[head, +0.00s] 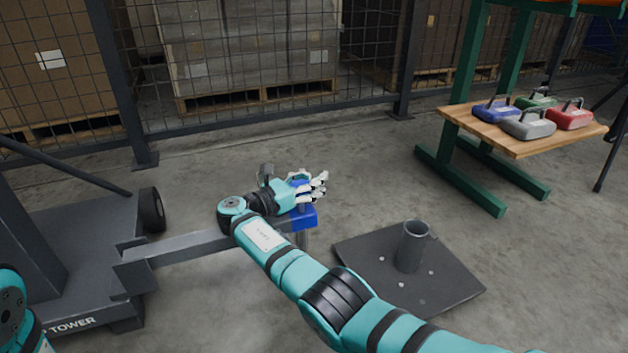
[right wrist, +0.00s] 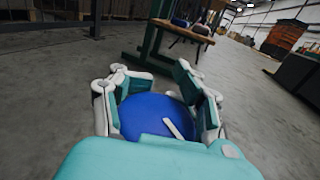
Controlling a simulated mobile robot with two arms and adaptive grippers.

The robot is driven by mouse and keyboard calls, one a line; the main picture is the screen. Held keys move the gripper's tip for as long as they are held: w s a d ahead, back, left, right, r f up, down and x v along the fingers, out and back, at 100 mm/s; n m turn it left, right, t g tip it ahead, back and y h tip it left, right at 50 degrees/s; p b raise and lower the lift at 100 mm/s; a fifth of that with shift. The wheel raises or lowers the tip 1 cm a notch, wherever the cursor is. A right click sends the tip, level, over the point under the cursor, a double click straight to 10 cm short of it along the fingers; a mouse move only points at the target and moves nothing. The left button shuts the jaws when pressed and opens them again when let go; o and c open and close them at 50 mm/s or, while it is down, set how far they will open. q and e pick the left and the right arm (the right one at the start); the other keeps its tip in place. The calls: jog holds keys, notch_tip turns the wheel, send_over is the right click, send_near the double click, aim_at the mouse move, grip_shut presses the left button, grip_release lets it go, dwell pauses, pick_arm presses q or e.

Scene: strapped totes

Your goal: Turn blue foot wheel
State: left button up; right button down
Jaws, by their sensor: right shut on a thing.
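The blue foot wheel (right wrist: 150,113) is a round blue disc with a pale mark, between the fingers of my right gripper in the right wrist view. In the head view the right gripper (head: 304,186) is at the end of a grey outrigger beam (head: 185,246), above its blue end block (head: 306,218). Its fingers are shut around the wheel, with blue showing between them. The fingers and hand hide most of the wheel in the head view. Only a link of my left arm shows at the lower left; its gripper is out of view.
The beam joins a dark tower base (head: 75,240) with a black tyre (head: 151,209). A dark plate (head: 450,285) with an upright tube (head: 412,246) lies right of the wheel. A wooden shelf (head: 520,147) holds several small coloured cases. A mesh fence stands behind.

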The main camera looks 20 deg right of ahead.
jog(key=shift+s+a+f, duration=0.1)
jog(key=shift+s+f, duration=0.05)
jog(key=shift+f, duration=0.1)
jog(key=c, duration=0.7)
grip_release()
jog(key=shift+r, duration=0.15)
jog(key=v, duration=0.7)
jog(key=shift+a, duration=0.2)
